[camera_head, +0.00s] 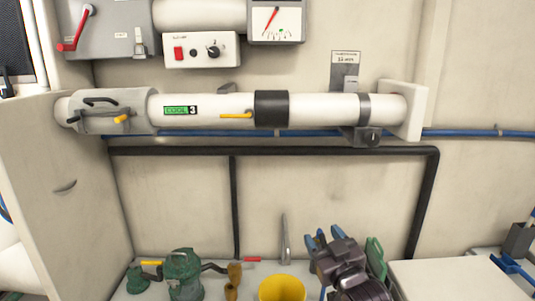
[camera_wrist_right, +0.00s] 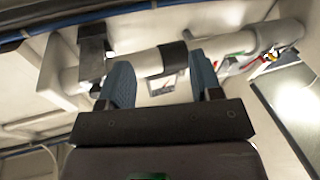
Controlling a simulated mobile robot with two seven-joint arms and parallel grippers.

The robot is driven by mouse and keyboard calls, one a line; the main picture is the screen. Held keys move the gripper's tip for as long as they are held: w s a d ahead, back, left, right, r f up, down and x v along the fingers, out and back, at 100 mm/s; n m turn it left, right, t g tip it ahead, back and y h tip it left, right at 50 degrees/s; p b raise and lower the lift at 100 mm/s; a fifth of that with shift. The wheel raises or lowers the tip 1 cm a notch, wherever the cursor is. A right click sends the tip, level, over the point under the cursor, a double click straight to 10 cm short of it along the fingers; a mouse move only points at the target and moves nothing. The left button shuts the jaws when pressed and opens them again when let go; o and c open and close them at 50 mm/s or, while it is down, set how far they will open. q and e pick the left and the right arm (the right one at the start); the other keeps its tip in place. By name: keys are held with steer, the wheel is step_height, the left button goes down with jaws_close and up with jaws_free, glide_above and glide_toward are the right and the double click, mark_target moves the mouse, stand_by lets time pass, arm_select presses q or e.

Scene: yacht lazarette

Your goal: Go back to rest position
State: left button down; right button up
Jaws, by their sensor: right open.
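My right gripper (camera_head: 322,238) is at the bottom of the head view, right of centre, with its blue fingers pointing up toward the wall. In the right wrist view the same gripper (camera_wrist_right: 163,82) has its two blue fingers apart, with nothing between them. The white pipe (camera_head: 330,108) lies beyond the fingers and is apart from them in the head view. My left gripper does not show.
The pipe carries a green COOL 3 label (camera_head: 180,110) and yellow handles. Below, a green pump-like fitting (camera_head: 184,275), a brass fitting (camera_head: 233,280) and a yellow cup (camera_head: 282,289) stand near my right gripper. A white box top (camera_head: 455,278) lies to its right.

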steer(key=s+d+f+m+g+h, duration=0.2)
steer(key=s+d+f, duration=0.35)
steer(key=f, duration=0.35)
steer(key=s+d+f+m+g+h, duration=0.1)
steer(key=s+d+f+h, duration=0.1)
steer(key=s+d+f, duration=0.45)
steer(key=s+d+f+m+g+h, duration=0.1)
steer(key=s+d+f+g, duration=0.2)
steer(key=s+f, duration=1.1)
steer(key=shift+s+g+h, duration=0.4)
steer(key=shift+s, duration=0.35)
steer(key=shift+d+f, duration=0.1)
